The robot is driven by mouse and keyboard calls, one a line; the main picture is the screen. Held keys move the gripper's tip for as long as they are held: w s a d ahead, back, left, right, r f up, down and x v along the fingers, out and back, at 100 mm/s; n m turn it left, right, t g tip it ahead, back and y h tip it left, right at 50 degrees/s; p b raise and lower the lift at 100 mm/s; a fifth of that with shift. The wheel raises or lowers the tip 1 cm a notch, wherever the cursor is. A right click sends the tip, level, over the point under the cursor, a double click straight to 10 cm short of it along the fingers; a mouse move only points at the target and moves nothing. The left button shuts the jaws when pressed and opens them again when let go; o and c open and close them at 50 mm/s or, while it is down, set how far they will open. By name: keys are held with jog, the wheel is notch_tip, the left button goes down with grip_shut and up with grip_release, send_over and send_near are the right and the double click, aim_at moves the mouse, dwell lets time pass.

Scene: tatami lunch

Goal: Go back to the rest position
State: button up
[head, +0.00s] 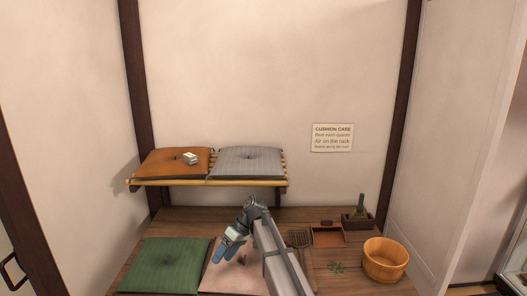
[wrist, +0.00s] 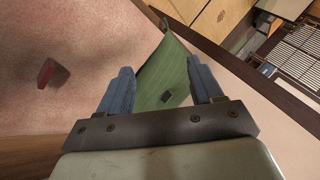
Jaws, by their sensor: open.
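The green cushion (wrist: 165,72) shows beyond the gap between the fingers. The pink cushion (wrist: 60,60) fills the left of the wrist view, with a small dark red piece (wrist: 50,72) on it. My arm covers part of the pink cushion in the head view.
A bamboo rack (head: 205,183) holds an orange cushion (head: 165,165) with a small pale block (head: 190,158) on it, and a grey cushion (head: 246,161). At right stand a wooden tub (head: 385,262), a reddish tray (head: 328,238) and a dark box (head: 357,220). Green sprigs (head: 336,267) lie nearby.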

jog(key=s+d+f+g+h, duration=0.1)
jog(key=s+d+f+g, duration=0.1)
jog(key=s+d+f, duration=0.45)
jog(key=s+d+f+g+h, duration=0.1)
jog(key=s+d+f+g, duration=0.15)
jog(key=s+f, duration=0.7)
jog(key=s+d+f+m, duration=0.4)
jog(key=s+d+f, duration=0.5)
jog(key=d+f, duration=0.2)
jog(key=s+d+f+m+h, duration=0.2)
jog(key=s+d+f, duration=0.3)
jog(key=s+f, duration=0.3)
jog(key=s+d+f+m+h, duration=0.2)
jog(key=s+d+f+m, duration=0.3)
jog(key=s+f, duration=0.4)
jog(key=s+t, duration=0.1)
jog(key=s, duration=0.6)
jog(key=shift+s+d, duration=0.15)
